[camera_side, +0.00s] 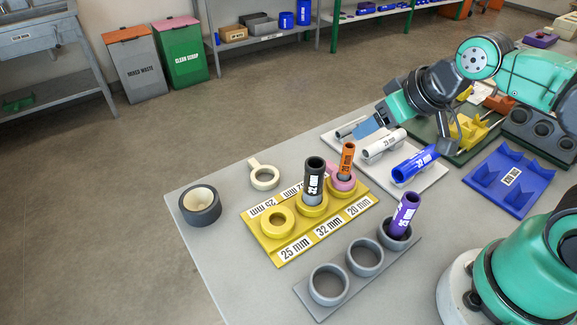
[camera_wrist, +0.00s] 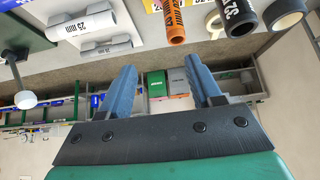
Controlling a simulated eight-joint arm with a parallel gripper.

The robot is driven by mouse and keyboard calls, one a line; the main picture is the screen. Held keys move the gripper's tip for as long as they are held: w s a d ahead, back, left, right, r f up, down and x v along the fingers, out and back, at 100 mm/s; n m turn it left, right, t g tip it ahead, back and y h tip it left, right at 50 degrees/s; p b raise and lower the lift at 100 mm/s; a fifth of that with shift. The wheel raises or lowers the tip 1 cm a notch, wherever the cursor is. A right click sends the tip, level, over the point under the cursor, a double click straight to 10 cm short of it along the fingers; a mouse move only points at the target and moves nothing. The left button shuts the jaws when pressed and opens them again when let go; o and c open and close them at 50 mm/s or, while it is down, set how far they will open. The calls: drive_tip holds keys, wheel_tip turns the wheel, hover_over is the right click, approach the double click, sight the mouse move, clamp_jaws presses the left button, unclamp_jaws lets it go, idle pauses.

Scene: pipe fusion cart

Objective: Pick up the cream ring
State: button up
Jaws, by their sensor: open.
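The cream ring (camera_side: 264,178) lies flat on the grey table, its short tab pointing to the back left. It sits behind the yellow tray, clear of other things.
A yellow tray (camera_side: 284,256) holds yellow rings, a pink ring (camera_side: 341,183), a black pipe (camera_side: 314,178) and an orange pipe (camera_side: 347,158). A dark roll with a cream core (camera_side: 200,206) stands left. Grey sockets (camera_side: 328,285) hold a purple pipe (camera_side: 404,214). Table is bare around the ring.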

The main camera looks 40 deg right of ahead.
drive_tip(key=g, duration=0.7)
hover_over(256, 164)
wheel_tip(256, 164, down, 8)
drive_tip(key=shift+r, duration=0.2)
drive_tip(key=shift+w+a+f, duration=0.1)
drive_tip(key=shift+f, duration=2.95)
drive_tip(key=shift+c, duration=0.2)
